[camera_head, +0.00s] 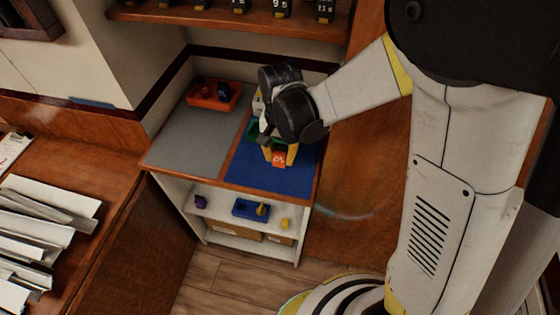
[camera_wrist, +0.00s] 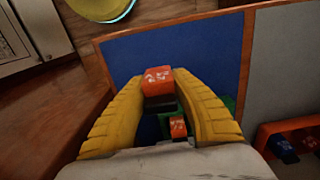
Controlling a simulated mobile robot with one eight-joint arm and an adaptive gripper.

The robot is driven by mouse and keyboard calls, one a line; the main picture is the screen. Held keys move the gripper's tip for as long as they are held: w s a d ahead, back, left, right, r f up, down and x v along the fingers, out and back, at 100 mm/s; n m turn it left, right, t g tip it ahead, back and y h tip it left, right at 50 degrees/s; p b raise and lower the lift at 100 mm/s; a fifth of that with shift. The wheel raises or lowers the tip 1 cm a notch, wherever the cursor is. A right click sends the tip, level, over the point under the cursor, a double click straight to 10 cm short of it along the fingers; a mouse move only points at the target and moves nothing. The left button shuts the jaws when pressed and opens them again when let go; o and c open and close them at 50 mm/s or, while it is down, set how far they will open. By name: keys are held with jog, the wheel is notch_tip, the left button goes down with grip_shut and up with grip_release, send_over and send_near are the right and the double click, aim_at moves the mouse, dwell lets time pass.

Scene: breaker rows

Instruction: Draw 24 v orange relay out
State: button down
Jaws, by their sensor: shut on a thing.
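My gripper (camera_wrist: 160,85) is shut on an orange relay (camera_wrist: 158,80) with pale markings and a black base. The relay sits between the two yellow fingertips. In the head view the relay (camera_head: 279,159) shows below my gripper (camera_head: 280,152), over the blue mat (camera_head: 245,165). A green holder (camera_wrist: 229,103) lies behind the fingers, partly hidden by them. A second orange piece with pale markings (camera_wrist: 178,127) shows between the fingers, near the holder. Whether the held relay's base touches the holder cannot be told.
An orange tray (camera_head: 233,103) with dark blue pieces stands at the back of the grey mat (camera_head: 190,140). A shelf below holds a blue tray (camera_head: 240,212) and small pieces. Black units line the upper shelf (camera_head: 220,22). The front of the grey mat is clear.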

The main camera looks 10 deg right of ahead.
aim_at(280, 146)
notch_tip(280, 146, up, 5)
jog(key=shift+f+p, duration=0.1)
jog(key=shift+p, duration=0.6)
jog(key=shift+r+p, duration=1.65)
jog(key=shift+r, duration=0.6)
